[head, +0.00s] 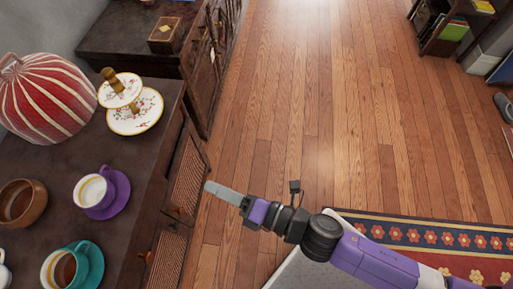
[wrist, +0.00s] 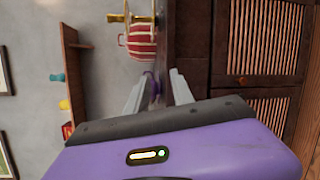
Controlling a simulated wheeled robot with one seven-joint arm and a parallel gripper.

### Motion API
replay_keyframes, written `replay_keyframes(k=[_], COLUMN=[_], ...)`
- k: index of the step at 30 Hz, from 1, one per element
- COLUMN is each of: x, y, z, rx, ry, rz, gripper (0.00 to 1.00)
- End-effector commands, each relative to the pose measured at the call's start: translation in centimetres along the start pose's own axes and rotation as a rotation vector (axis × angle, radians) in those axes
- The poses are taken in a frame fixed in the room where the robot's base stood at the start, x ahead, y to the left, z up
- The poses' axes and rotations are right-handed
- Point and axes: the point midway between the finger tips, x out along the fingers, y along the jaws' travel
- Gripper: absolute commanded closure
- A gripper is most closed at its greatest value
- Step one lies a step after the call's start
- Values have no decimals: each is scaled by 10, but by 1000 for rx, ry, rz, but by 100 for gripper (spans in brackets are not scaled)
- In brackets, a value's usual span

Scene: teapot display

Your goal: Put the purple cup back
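The purple cup (head: 91,190), with a pale inside, stands upright on the dark cabinet top (head: 40,165) in the head view. It appears to rest on a purple saucer (head: 120,198). My gripper (head: 212,187) is to the right of the cup, apart from it, beyond the cabinet's edge. In the wrist view my gripper (wrist: 158,75) shows two grey fingers spread apart, with nothing held. A small purple shape shows between the fingers there, too small and partly hidden to identify surely.
A teal cup (head: 64,270) and a brown bowl (head: 20,203) stand near the purple cup. A red striped teapot-like piece (head: 42,98) and a tiered plate stand (head: 137,111) are behind. A second cabinet (head: 133,30) stands farther back. The wooden floor (head: 310,110) is open.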

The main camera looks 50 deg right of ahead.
Motion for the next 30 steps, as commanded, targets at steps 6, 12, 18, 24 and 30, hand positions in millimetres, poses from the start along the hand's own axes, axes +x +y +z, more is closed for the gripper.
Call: replay_keyframes(k=[6, 12, 18, 24, 30], x=[-98, -162, -191, -196, -195], y=[9, 33, 50, 53, 55], z=[28, 50, 63, 66, 66], rx=[808, 1461, 1812, 1879, 1875], ry=[-117, -257, -342, -356, -355], rz=[-56, -21, 37, 52, 50], gripper=[72, 72, 72, 72, 72])
